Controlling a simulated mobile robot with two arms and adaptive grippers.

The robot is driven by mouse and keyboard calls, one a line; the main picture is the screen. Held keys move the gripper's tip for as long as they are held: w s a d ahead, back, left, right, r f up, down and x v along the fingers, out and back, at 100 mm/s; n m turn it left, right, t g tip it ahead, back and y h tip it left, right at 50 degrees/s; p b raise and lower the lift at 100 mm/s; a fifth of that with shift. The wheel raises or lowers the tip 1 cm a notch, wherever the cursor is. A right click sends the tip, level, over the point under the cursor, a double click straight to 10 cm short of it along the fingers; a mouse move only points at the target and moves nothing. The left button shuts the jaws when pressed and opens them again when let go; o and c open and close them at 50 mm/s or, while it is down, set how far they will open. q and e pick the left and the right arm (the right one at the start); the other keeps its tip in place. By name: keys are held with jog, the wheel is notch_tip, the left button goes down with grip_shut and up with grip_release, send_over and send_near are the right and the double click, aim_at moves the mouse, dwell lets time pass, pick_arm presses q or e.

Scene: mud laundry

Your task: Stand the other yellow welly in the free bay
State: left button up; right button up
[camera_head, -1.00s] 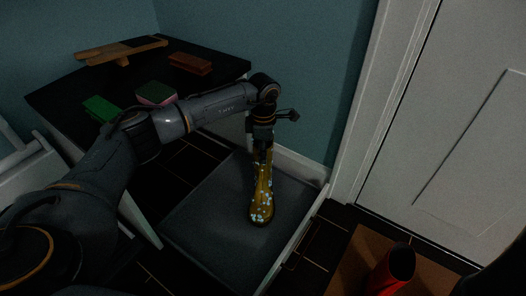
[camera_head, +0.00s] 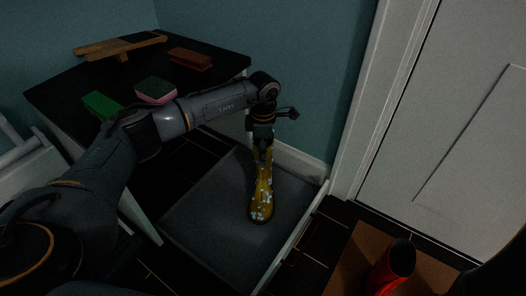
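The yellow welly (camera_head: 262,200), patterned with pale spots, is upright in the grey tray (camera_head: 205,215), its toe towards me. My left gripper (camera_head: 262,152) is at the top of its shaft and looks shut on it. The gripper hides the boot's rim, and the fingertips are dark and hard to make out. I cannot tell whether the sole touches the tray floor. No second yellow welly shows, and no bay dividers can be made out. My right gripper is not in view.
A black-topped table (camera_head: 50,92) holds a green block (camera_head: 101,105), a green-and-pink sponge (camera_head: 155,91), a brown brush (camera_head: 190,59) and a wooden piece (camera_head: 120,47). A red boot (camera_head: 392,268) stands on a brown mat (camera_head: 345,262). A white door (camera_head: 450,130) closes off the right.

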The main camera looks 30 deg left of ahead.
pick_arm(q)
notch_tip(320, 180, up, 12)
jog(key=shift+w, duration=0.15)
